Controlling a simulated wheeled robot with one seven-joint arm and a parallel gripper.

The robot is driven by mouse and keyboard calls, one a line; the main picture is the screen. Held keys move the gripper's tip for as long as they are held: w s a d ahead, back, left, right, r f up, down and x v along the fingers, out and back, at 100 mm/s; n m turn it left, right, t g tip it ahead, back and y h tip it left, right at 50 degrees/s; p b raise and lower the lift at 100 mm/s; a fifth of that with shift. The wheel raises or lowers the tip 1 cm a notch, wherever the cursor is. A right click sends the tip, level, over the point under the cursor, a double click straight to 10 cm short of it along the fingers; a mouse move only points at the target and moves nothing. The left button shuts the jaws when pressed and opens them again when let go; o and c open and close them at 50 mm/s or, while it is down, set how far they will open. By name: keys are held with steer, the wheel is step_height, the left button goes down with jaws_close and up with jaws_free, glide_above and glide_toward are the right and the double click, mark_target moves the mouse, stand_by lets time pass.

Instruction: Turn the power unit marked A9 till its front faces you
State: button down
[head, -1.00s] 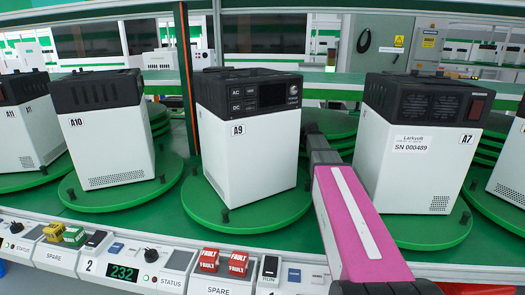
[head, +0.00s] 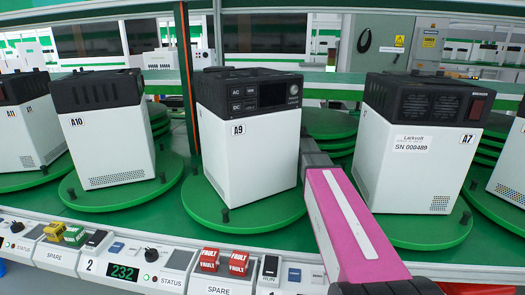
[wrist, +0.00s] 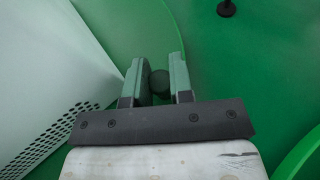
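The power unit A9 (head: 262,160) is a white box with a black top, standing on a round green turntable (head: 250,220). Its face with the AC and DC marks, a dark display and a knob is towards me, angled a little to the right; a narrow left side also shows.
Unit A10 (head: 110,130) stands to the left and unit A7 (head: 410,165) close on the right, each on a green turntable. A control strip with FAULT blocks (head: 209,260) and a 232 display (head: 122,273) runs along the front.

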steer(key=d, duration=0.1)
steer(key=s+d+m+t, duration=0.1)
steer(key=shift+s+d+t+h, duration=0.15)
steer(key=shift+d+t+h, duration=0.15)
steer(key=shift+d, duration=0.05)
steer(key=c, duration=1.3)
jaws_free()
steer(key=v, duration=1)
steer(key=shift+d, duration=0.45)
